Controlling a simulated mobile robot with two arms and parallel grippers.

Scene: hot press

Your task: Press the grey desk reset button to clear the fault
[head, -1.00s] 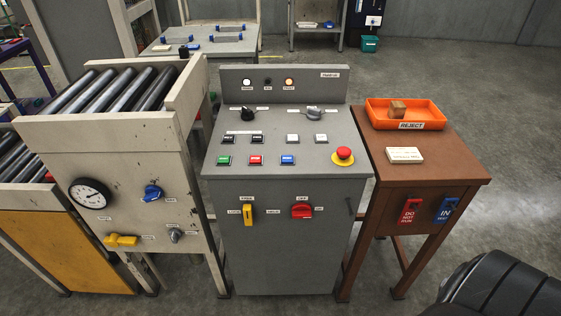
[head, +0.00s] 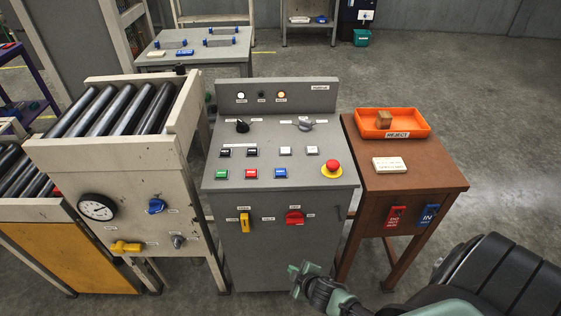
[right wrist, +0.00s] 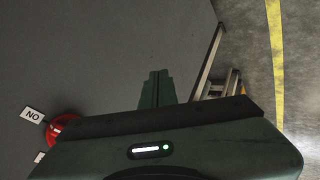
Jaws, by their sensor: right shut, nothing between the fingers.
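The grey desk (head: 220,175) stands in the middle of the head view. On its sloped top are two pale square buttons, left (head: 285,151) and right (head: 312,150); their labels are too small to read, so I cannot tell which is the reset. My right gripper (head: 302,268) is shut and empty, low in front of the desk's front panel and apart from the buttons. In the right wrist view its closed fingers (right wrist: 157,88) show beside the grey panel, near the red rotary switch (right wrist: 65,128). My left gripper is not in view.
Two black buttons, green, red and blue buttons and a red emergency stop (head: 332,167) share the desktop. A yellow handle (head: 244,222) is on its front. A roller conveyor (head: 100,155) stands left; a brown table (head: 430,178) with an orange reject tray (head: 420,128) stands right.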

